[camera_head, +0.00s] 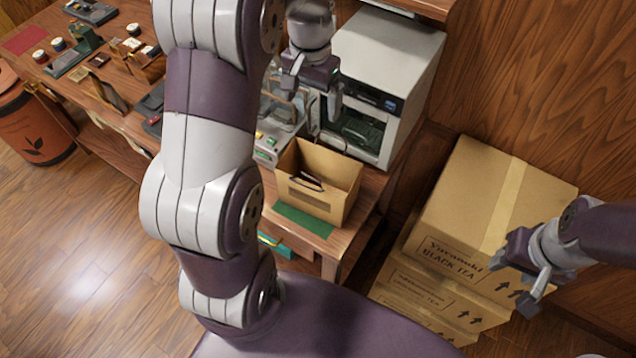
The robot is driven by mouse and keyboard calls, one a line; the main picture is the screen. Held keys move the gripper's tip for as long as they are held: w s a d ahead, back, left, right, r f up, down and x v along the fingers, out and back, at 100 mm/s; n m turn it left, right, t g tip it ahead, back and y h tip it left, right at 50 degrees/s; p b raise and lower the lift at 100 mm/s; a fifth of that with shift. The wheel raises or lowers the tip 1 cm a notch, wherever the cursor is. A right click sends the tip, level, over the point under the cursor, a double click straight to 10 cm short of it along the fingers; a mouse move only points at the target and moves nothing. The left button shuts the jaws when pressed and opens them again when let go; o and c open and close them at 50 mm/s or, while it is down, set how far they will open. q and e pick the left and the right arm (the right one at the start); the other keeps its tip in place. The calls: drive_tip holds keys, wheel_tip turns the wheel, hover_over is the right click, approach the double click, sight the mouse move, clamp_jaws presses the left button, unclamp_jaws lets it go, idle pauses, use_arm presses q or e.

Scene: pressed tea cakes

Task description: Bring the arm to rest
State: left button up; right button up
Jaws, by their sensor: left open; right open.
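My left arm rises through the middle of the head view and hides part of the table. My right gripper (522,272) is open and empty at the right, in front of the stacked tea cartons. Whether it touches a carton cannot be told from this view.
Tea cartons (470,190) are stacked at right. Small tea items and stands fill the left table. An orange bin (35,125) stands far left.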

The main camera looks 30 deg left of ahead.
idle(0.3)
use_arm(q)
drive_tip(key=s+d+f+b, duration=0.4)
drive_tip(key=s+f+b, duration=0.1)
drive_tip(key=f, duration=0.3)
drive_tip(key=s+d+f+t+b, duration=0.1)
drive_tip(key=s+d+f+b, duration=0.3)
drive_tip(key=s+f+b, duration=0.2)
wheel_tip(320, 180, down, 2)
drive_tip(key=shift+s+f+n, duration=0.1)
drive_tip(key=shift+s+n, duration=0.3)
drive_tip(key=shift+s, duration=0.85)
drive_tip(key=shift+s+d, duration=0.1)
drive_tip(key=shift+d, duration=0.05)
